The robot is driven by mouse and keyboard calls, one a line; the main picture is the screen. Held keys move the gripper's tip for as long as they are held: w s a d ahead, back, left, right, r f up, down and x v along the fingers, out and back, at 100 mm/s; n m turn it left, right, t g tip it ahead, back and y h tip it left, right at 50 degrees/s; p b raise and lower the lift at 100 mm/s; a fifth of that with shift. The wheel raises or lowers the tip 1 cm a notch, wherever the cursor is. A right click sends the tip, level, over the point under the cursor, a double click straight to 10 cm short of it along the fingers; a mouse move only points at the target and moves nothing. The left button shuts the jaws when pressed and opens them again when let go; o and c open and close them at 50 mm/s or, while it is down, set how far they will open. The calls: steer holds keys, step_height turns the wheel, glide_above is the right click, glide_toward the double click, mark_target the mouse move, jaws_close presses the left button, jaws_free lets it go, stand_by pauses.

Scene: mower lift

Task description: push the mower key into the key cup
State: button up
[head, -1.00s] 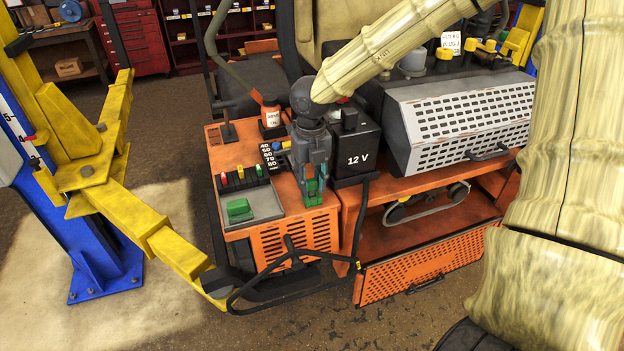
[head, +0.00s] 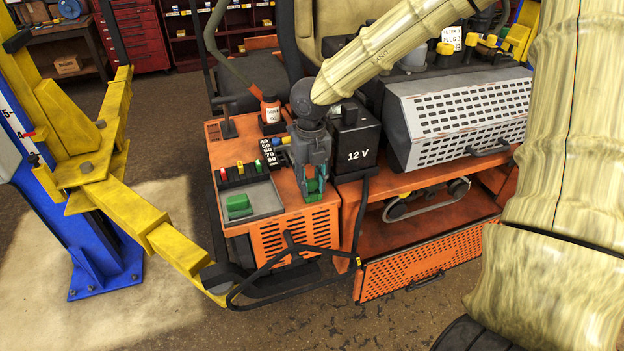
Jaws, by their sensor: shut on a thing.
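I cannot tell whether the held piece touches the deck or a cup.
A grey tray (head: 262,206) holds a green block (head: 238,206). A black cable (head: 359,215) hangs down the front. A yellow lift arm (head: 150,225) is at left.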

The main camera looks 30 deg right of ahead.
steer(key=shift+f, duration=0.15)
steer(key=o, duration=0.9)
steer(key=shift+o, duration=0.2)
step_height(320, 180, up, 12)
steer(key=shift+d, duration=0.1)
stand_by(0.5)
